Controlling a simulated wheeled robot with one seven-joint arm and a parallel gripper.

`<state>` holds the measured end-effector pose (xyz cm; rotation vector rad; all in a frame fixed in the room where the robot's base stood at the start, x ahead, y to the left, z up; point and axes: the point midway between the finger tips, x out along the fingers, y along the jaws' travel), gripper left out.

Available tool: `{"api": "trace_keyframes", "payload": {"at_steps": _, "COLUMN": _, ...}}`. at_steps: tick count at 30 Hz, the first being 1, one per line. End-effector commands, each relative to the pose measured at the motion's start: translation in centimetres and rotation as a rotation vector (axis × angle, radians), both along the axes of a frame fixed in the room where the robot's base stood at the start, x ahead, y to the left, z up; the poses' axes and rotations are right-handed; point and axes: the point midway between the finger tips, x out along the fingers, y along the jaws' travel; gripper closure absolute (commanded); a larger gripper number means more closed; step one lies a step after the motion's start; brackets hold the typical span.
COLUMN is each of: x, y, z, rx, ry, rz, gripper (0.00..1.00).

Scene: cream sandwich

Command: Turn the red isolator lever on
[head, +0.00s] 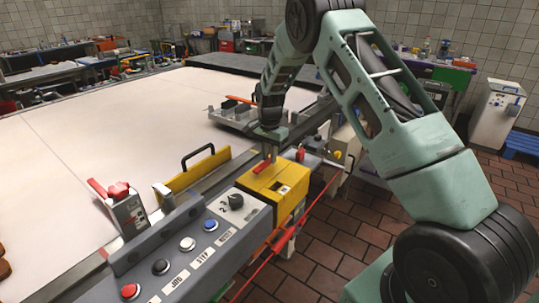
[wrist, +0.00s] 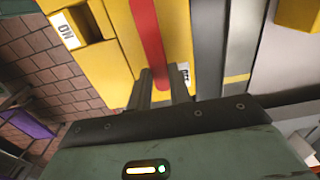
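The red isolator lever (head: 262,167) lies on the top of a yellow box (head: 254,184) on the control console. In the wrist view the lever (wrist: 147,30) runs down the yellow face, and its lower end sits between the two fingers. My gripper (wrist: 163,80) has its fingers close together, with the lever filling the narrow gap; it looks shut on it. The ON label (wrist: 66,30) is at upper left in the wrist view, beside a dark recess. Another label (wrist: 184,73), partly hidden by a finger, is near the lever's end.
The grey console (head: 180,250) carries several push buttons and a black knob (head: 232,201). A yellow plate with a black handle (head: 196,160) stands beside it. Another red lever (head: 97,188) is at left. A large pale table (head: 130,120) lies behind.

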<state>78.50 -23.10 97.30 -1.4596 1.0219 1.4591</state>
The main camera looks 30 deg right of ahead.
Motion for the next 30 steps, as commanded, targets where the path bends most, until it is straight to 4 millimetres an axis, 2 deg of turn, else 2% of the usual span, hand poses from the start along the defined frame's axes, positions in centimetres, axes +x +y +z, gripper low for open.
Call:
{"api": "trace_keyframes", "payload": {"at_steps": 8, "x": -0.2, "y": -0.1, "z": 0.0, "rx": -0.001, "ry": 0.001, "rz": -0.023, "gripper": 1.0}}
{"api": "trace_keyframes", "payload": {"at_steps": 14, "x": -0.8, "y": -0.2, "z": 0.1, "rx": -0.003, "ry": 0.002, "rz": -0.112, "gripper": 1.0}}
{"api": "trace_keyframes", "payload": {"at_steps": 30, "x": -4.2, "y": -0.2, "z": 0.3, "rx": -0.003, "ry": 0.003, "rz": -0.592, "gripper": 1.0}}
